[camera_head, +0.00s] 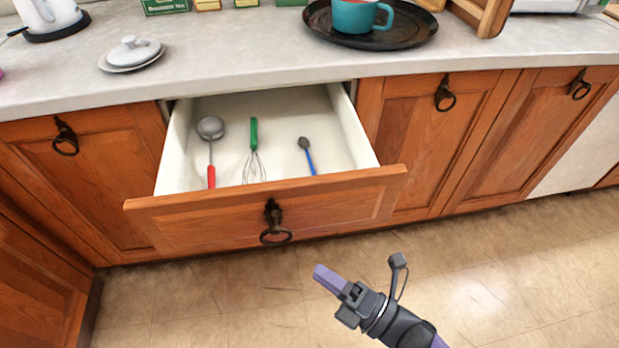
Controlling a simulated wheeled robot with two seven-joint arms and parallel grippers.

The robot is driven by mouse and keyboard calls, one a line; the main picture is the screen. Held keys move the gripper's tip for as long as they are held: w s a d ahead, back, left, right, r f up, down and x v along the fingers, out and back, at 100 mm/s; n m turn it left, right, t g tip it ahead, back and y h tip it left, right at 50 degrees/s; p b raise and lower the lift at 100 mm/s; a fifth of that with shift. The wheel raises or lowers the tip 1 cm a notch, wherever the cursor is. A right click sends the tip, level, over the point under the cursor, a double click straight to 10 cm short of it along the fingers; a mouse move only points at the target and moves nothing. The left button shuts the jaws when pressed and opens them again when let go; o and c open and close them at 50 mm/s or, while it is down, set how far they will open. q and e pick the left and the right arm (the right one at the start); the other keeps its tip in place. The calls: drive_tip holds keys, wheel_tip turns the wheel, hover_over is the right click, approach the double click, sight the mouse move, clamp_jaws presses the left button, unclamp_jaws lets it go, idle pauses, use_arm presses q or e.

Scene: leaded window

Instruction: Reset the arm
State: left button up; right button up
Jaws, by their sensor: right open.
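My right gripper (333,284) hangs over the floor at the lower middle of the head view, its arm coming in from the bottom right. Its jaws are open and hold nothing. It is in front of the pulled-out drawer (345,196) and apart from the drawer's ring handle (275,234). My left gripper is out of view.
The open drawer holds a ladle (211,140), a green-handled whisk (254,150) and a blue-handled spoon (307,156). The counter (250,52) bears a white lid (133,52), a kettle (48,15) and a black tray (410,37) with a teal cup (356,15). Floor in front is clear.

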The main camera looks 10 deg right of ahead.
drive_tip(key=s+d+f+m+g+h+p, duration=0.25)
drive_tip(key=s+d+f+m+h, duration=0.3)
drive_tip(key=f+m, duration=0.3)
drive_tip(key=s+d+f+m+g+h+p, duration=0.1)
drive_tip(key=s+d+f+m+g+h, duration=0.2)
drive_tip(key=s+d+f+m+h, duration=0.45)
use_arm(q)
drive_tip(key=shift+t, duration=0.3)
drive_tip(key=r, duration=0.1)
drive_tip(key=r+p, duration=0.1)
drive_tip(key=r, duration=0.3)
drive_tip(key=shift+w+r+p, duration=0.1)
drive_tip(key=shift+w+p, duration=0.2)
drive_tip(key=shift+p, duration=0.05)
use_arm(e)
drive_tip(key=s+f+m+g, duration=0.4)
drive_tip(key=s+m, duration=0.1)
drive_tip(key=s, duration=0.4)
drive_tip(key=s+d+f+m+g+h, duration=0.1)
drive_tip(key=s+f+m+g, duration=0.3)
drive_tip(key=s, duration=0.6)
drive_tip(key=shift+s+d+m+g+h, duration=0.15)
drive_tip(key=shift+m+g+h, duration=0.15)
drive_tip(key=shift+m+g, duration=0.2)
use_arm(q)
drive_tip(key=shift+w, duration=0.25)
